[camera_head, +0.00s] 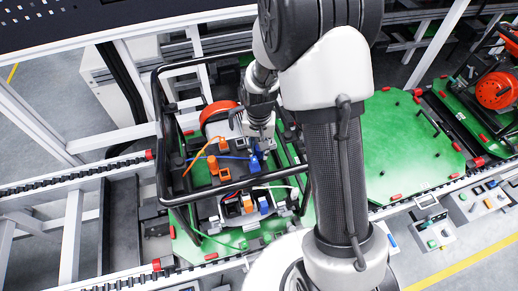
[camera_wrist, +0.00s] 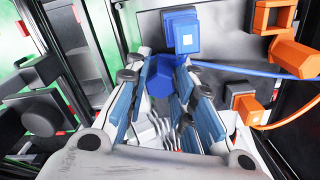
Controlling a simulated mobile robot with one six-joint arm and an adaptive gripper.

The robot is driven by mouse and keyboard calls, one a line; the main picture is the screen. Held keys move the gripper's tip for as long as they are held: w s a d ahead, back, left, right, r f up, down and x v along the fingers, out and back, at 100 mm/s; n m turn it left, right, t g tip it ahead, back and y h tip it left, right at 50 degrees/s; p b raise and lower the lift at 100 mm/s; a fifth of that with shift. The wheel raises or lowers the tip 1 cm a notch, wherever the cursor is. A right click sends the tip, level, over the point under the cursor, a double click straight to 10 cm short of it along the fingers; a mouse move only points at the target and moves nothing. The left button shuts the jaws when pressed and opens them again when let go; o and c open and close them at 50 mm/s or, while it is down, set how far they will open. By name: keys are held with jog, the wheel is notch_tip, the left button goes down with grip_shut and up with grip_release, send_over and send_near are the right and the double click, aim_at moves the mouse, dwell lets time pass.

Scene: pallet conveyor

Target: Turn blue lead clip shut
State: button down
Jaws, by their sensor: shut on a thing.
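The blue lead clip (camera_wrist: 165,76) sits between my fingertips in the wrist view. In the head view the blue clip (camera_head: 255,163) shows under my gripper (camera_head: 262,148), inside a black tube frame. My gripper (camera_wrist: 160,92) points down and is shut on the blue clip. A blue block with a white square (camera_wrist: 186,37) stands just beyond the clip. A blue lead (camera_wrist: 245,70) runs right from there. The lower part of the clip is hidden by my fingers.
An orange clip (camera_wrist: 247,108) with an orange lead is on the right, with another orange part (camera_wrist: 285,45) behind it. The black tube frame (camera_head: 165,135) surrounds the work area. A green pallet (camera_head: 410,145) lies to the right, mostly clear.

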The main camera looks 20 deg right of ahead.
jog(key=c, duration=1.4)
grip_release()
jog(key=shift+r, duration=0.1)
notch_tip(320, 180, up, 12)
